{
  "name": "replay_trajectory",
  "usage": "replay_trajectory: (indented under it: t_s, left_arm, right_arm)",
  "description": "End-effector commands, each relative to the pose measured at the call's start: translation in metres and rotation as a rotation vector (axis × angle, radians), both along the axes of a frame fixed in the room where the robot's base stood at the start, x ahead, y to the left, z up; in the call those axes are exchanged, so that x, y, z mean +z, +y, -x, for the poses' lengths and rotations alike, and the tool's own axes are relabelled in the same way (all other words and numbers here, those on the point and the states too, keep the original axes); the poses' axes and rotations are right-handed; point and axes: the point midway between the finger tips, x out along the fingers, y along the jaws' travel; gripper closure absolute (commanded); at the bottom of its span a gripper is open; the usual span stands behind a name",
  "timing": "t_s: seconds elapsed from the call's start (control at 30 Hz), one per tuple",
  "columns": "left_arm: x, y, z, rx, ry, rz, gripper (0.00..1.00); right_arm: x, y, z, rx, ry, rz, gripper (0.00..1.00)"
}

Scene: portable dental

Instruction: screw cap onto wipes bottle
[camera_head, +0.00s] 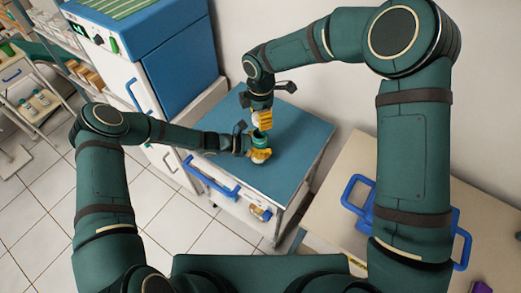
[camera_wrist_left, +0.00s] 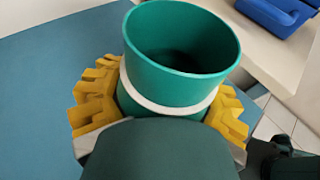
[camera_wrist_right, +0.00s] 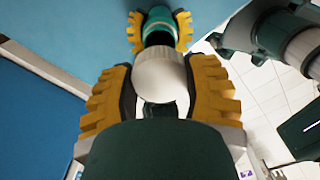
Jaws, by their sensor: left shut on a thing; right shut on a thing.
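The wipes bottle (camera_wrist_left: 165,90) is a green open-topped cylinder with a white band, and it stands upright on the blue top of a small cabinet (camera_head: 290,130). My left gripper (camera_head: 260,155) is shut around the bottle, with yellow fingers on both sides in the left wrist view. The cap (camera_wrist_right: 160,75) is a whitish round piece in the right wrist view. My right gripper (camera_head: 262,119) is shut on it, above the bottle. The bottle (camera_wrist_right: 158,22) shows beyond the cap in that view. A gap between cap and bottle mouth seems visible, but the exact alignment cannot be told.
A tall white and blue machine (camera_head: 170,60) stands behind left of the cabinet. A beige table (camera_head: 345,200) with a blue-handled carrier (camera_head: 358,192) lies to the right. A shelf trolley (camera_head: 30,90) stands far left. The cabinet top around the bottle is clear.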

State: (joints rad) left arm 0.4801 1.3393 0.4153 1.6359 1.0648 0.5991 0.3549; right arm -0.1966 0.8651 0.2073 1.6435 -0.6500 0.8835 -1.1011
Motion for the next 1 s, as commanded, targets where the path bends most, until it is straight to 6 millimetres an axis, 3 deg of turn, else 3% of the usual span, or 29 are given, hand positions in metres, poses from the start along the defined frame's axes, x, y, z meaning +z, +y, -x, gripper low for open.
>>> replay_trajectory:
  t_s: [0.17,0.5,1.0]
  left_arm:
    - [0.0,0.0,0.0,0.0,0.0,0.001,0.92]
    - [0.0,0.0,0.0,0.0,0.0,0.001,0.92]
    - [0.001,0.0,0.0,0.0,0.0,0.001,0.92]
  right_arm:
    - [-0.005,0.0,0.0,0.0,0.002,-0.002,0.64]
    - [-0.047,0.002,0.001,0.0,0.008,-0.023,0.64]
    - [-0.049,0.002,0.0,0.0,0.005,-0.026,0.64]
